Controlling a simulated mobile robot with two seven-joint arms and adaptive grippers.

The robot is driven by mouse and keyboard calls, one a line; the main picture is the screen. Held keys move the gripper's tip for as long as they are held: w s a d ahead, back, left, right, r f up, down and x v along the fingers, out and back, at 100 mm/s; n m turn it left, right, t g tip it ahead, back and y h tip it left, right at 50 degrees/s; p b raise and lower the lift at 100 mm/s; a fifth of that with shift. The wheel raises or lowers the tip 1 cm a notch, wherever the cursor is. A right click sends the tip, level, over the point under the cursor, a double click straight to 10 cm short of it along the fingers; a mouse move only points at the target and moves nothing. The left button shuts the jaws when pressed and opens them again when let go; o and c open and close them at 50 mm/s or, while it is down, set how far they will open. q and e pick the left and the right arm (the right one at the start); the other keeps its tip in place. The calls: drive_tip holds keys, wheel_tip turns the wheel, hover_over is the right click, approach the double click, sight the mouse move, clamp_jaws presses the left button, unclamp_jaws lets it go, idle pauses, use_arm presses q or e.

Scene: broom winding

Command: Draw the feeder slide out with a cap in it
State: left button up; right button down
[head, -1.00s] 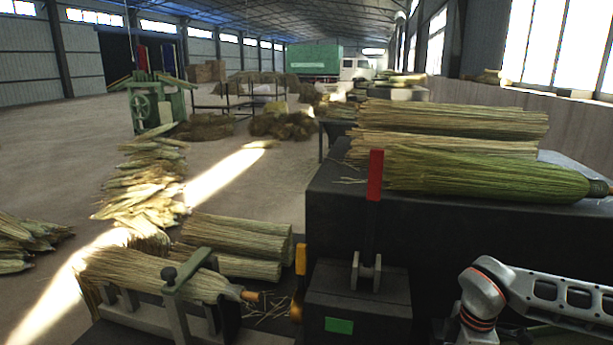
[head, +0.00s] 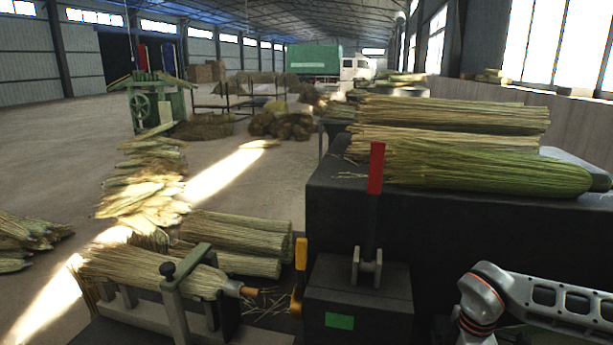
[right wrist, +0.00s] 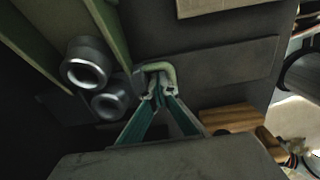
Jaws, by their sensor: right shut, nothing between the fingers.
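In the right wrist view two round, hollow metal caps (right wrist: 88,64) sit one behind the other beside a green rail at the left. My right gripper (right wrist: 157,88) has its two teal fingers brought together, with nothing between them. Its tips are at a small pale green bent loop (right wrist: 160,68) on a dark block; they appear to be inside or against it. I cannot tell which part is the feeder slide. In the head view only my right arm shows at lower right, its gripper out of frame. My left gripper is in neither view.
In the head view a black box with a red lever (head: 376,168) stands beside a bound broom (head: 150,270) in a green clamp. Broom bundles (head: 450,115) lie on the dark bench at right. A wooden piece (right wrist: 225,118) lies right of my fingers in the wrist view.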

drive_tip(key=shift+f, duration=0.15)
drive_tip(key=shift+s+a+p, duration=0.2)
drive_tip(key=shift+s+p, duration=0.05)
drive_tip(key=shift+s, duration=0.6)
drive_tip(key=shift+s+a+p, duration=0.15)
drive_tip(key=shift+s+p, duration=0.1)
drive_tip(key=shift+s, duration=0.55)
drive_tip(key=shift+s+a+f+p, duration=0.1)
drive_tip(key=shift+s+a+p, duration=0.05)
drive_tip(key=shift+s, duration=0.55)
drive_tip(key=shift+s+a+p, duration=0.15)
drive_tip(key=shift+s, duration=0.5)
drive_tip(key=shift+s+a, duration=0.3)
drive_tip(key=shift+s, duration=0.9)
drive_tip(key=shift+s+a, duration=0.25)
drive_tip(key=shift+s, duration=0.95)
drive_tip(key=shift+s+a, duration=0.3)
drive_tip(key=shift+s, duration=0.9)
drive_tip(key=shift+w+r+p, duration=0.2)
drive_tip(key=shift+r+p, duration=0.45)
drive_tip(key=shift+r, duration=0.1)
drive_tip(key=shift+w+r+p, duration=0.2)
drive_tip(key=shift+r+p, duration=0.9)
drive_tip(key=shift+r, duration=1)
wheel_tip(320, 180, up, 3)
drive_tip(key=shift+w+f+p, duration=0.1)
drive_tip(key=shift+f+p, duration=0.1)
drive_tip(key=shift+p, duration=0.2)
